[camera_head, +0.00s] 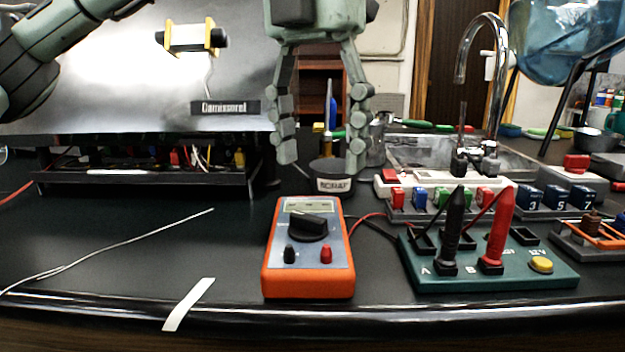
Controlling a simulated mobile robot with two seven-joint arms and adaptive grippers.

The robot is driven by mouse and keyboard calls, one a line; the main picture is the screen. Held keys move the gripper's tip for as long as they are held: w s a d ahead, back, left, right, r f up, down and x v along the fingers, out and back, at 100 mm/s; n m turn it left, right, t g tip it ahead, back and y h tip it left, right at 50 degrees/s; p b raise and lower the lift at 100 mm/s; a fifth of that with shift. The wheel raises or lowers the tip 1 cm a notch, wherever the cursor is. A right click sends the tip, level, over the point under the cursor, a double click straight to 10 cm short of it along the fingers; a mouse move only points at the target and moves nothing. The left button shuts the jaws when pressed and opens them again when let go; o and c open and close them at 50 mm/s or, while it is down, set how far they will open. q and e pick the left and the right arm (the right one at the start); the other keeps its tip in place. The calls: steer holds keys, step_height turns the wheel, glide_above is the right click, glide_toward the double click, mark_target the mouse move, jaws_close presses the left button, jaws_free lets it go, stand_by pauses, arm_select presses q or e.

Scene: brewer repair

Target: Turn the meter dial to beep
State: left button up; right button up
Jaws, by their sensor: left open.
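The meter (309,280) is an orange box with a grey face, lying on the black bench near its front edge. Its black dial (308,226) sits in the middle of the face, below a small display. The dial's setting marks are too small to read. A black and a red jack sit below the dial. My left gripper (321,166) hangs fingers down, above and behind the meter. It is open and empty, with its fingers apart from the dial. My right gripper is not in view.
A small dark tub labelled SCRAP (333,184) stands right behind the meter. A green board (490,272) with black and red probes standing in it is at the right. The brewer (150,178), with exposed wires, is at the left. The bench left of the meter holds a wire and a paper strip (188,304).

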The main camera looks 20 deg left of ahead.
mark_target(308, 216)
arm_select(q)
steer(key=shift+w+a+r+y, duration=0.15)
steer(key=shift+w+a+y, duration=0.15)
steer(key=shift+a, duration=0.35)
steer(key=shift+s+f, duration=0.1)
steer(key=shift+f, duration=0.2)
steer(key=f, duration=0.1)
steer(key=f+b, duration=0.1)
steer(key=f, duration=0.1)
steer(key=f+b, duration=0.1)
steer(key=f, duration=0.1)
steer(key=shift+s+f, duration=0.15)
steer(key=shift+s, duration=0.1)
steer(key=shift+f, duration=0.7)
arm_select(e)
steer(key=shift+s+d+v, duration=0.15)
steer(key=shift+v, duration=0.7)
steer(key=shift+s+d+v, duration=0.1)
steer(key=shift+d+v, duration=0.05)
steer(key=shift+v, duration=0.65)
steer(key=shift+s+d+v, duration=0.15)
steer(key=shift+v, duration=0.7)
arm_select(q)
steer(key=shift+c, duration=0.4)
steer(key=c, duration=1.1)
